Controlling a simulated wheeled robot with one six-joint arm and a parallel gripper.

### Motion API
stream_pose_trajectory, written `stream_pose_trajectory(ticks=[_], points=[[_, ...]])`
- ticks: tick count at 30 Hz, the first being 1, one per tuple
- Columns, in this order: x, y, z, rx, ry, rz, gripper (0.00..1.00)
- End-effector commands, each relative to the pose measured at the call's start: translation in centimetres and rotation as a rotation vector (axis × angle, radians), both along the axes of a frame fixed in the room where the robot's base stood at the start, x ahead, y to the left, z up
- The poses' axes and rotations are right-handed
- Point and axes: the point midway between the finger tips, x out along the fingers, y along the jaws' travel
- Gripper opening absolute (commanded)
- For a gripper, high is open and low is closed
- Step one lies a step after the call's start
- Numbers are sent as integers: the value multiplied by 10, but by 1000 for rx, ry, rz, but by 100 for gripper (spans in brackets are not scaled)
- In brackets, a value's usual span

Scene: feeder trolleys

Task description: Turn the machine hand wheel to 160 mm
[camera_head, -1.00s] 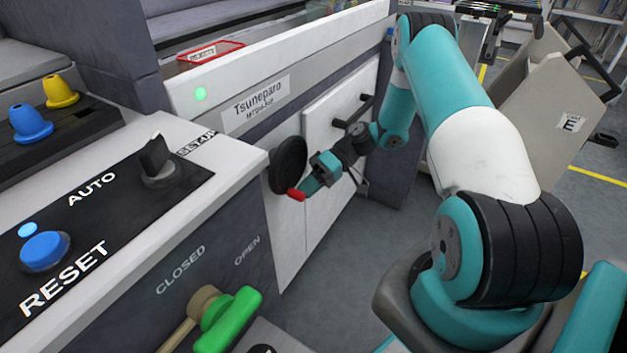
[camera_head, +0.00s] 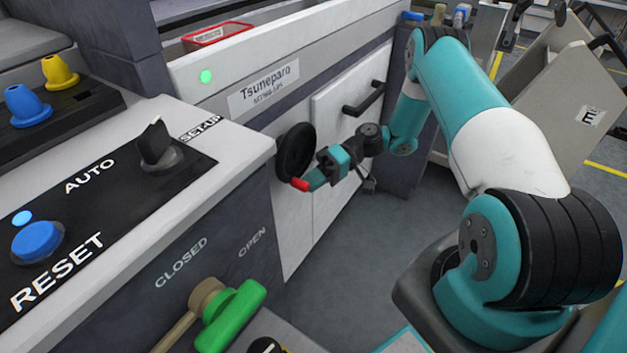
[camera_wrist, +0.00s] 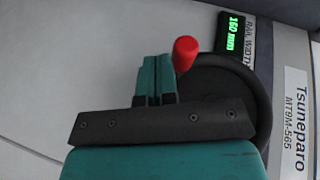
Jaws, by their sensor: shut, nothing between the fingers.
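The black hand wheel (camera_head: 296,152) is on the white machine front in the head view, and it shows behind my gripper in the wrist view (camera_wrist: 240,88). Its red handle (camera_head: 300,184) shows in the wrist view (camera_wrist: 185,53) right beside my fingertips. My gripper (camera_wrist: 154,68) is shut with its fingers together, next to the handle; whether they touch is unclear. In the head view my gripper (camera_head: 318,179) is at the wheel's lower edge. A small green display (camera_wrist: 231,33) in the wrist view reads 160 mm. The lower part of the wheel is hidden by my gripper in the wrist view.
A control panel with a blue RESET button (camera_head: 37,242), a black selector knob (camera_head: 157,145) and a green lever (camera_head: 231,315) is at the left. A black door handle (camera_head: 364,98) is right of the wheel. A tilted trolley (camera_head: 560,95) stands at right; grey floor lies between.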

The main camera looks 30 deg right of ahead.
Motion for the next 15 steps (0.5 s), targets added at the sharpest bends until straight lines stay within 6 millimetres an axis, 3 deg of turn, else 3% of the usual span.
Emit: stream_pose_trajectory(ticks=[7,15], points=[[0,0,18,-1,-1,0,0],[0,0,84,-1,-4,0,0]])
